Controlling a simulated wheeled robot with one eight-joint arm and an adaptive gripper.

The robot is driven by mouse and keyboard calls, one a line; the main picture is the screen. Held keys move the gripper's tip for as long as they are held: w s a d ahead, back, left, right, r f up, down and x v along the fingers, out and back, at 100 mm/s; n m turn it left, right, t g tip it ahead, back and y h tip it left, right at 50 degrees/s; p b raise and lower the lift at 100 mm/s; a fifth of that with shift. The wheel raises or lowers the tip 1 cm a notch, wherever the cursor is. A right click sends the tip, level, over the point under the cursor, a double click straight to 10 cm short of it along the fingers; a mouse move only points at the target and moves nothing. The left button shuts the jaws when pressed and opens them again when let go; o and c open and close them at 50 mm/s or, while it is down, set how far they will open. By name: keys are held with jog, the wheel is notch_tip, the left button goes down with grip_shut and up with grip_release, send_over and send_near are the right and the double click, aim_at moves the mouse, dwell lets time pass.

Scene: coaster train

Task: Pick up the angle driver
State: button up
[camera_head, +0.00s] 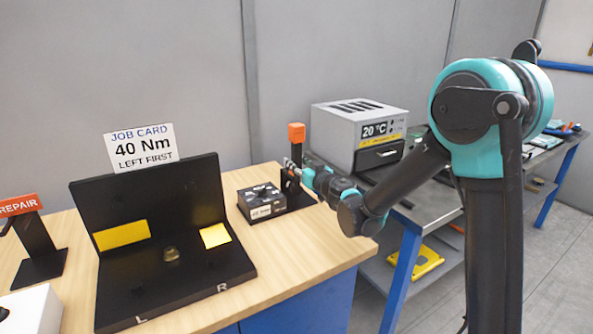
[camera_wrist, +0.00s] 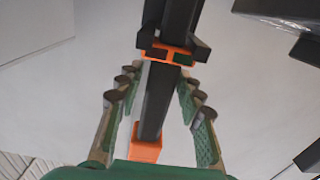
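The angle driver (camera_head: 296,133) stands upright at the right end of the wooden bench, with an orange block at its top and a dark body below. In the wrist view its long black body (camera_wrist: 156,100) runs between my fingers, with an orange end (camera_wrist: 147,149) low in the picture. My gripper (camera_head: 294,173) is at the driver's dark part, below the orange block. In the wrist view my gripper (camera_wrist: 157,88) is open, with one green finger on each side of the body and gaps visible. The driver's lower part is partly hidden in the head view.
A black box with knobs (camera_head: 262,203) sits just left of the driver. A black stand with yellow pads (camera_head: 215,271) and a job card (camera_head: 141,147) is further left. A grey oven-like unit (camera_head: 345,125) stands behind to the right. The bench front is clear.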

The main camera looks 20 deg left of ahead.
aim_at(299, 154)
grip_shut()
dwell(0.4)
jog(key=shift+r, duration=1.55)
jog(key=shift+s+d+r, duration=0.1)
jog(key=shift+r, duration=0.15)
jog(key=v, duration=1.7)
jog(key=shift+s+d, duration=0.25)
jog(key=shift+s, duration=0.05)
